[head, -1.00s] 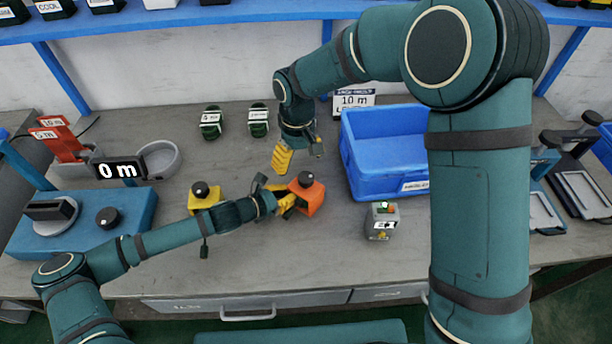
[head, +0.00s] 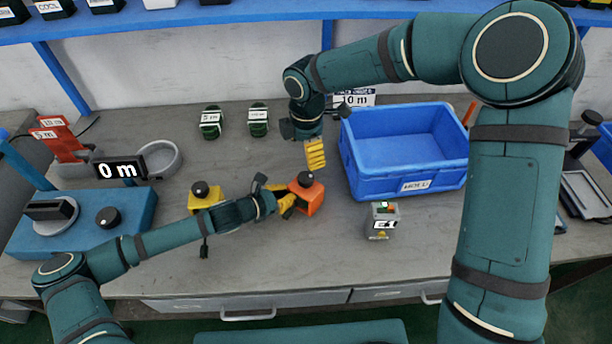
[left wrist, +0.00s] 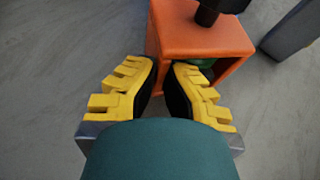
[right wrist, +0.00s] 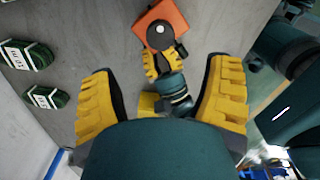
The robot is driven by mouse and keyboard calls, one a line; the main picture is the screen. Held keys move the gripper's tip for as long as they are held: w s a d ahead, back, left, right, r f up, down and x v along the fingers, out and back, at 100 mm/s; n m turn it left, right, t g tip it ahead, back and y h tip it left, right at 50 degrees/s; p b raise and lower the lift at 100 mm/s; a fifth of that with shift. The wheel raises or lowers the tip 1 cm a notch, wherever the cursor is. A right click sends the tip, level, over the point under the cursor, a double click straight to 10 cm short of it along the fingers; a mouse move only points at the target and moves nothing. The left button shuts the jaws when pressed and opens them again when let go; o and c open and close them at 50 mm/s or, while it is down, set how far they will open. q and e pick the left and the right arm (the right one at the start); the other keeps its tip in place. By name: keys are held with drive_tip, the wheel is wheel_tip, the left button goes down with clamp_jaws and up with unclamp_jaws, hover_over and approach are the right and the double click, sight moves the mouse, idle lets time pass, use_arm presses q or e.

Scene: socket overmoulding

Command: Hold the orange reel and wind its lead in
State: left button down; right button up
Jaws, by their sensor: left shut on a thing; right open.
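The orange reel (head: 311,197), a boxy housing with a black knob on top, stands on the grey bench. My left gripper (head: 287,199) is shut on its left side; in the left wrist view the yellow fingers (left wrist: 165,88) meet the near side of the orange housing (left wrist: 200,38), and something green shows inside it. My right gripper (head: 316,155) is open and empty, above and behind the reel. I cannot make out the lead.
A yellow reel (head: 206,197) stands left of the orange one. A blue bin (head: 365,178) is to the right, with a small grey box (head: 381,224) in front. Two green coils (head: 258,120) lie at the back. A blue winder with a 0 m display (head: 120,169) is at left.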

sight(306, 177)
wheel_tip(306, 177, down, 10)
drive_tip(key=shift+f, duration=0.25)
idle(0.3)
drive_tip(key=c, duration=1.2)
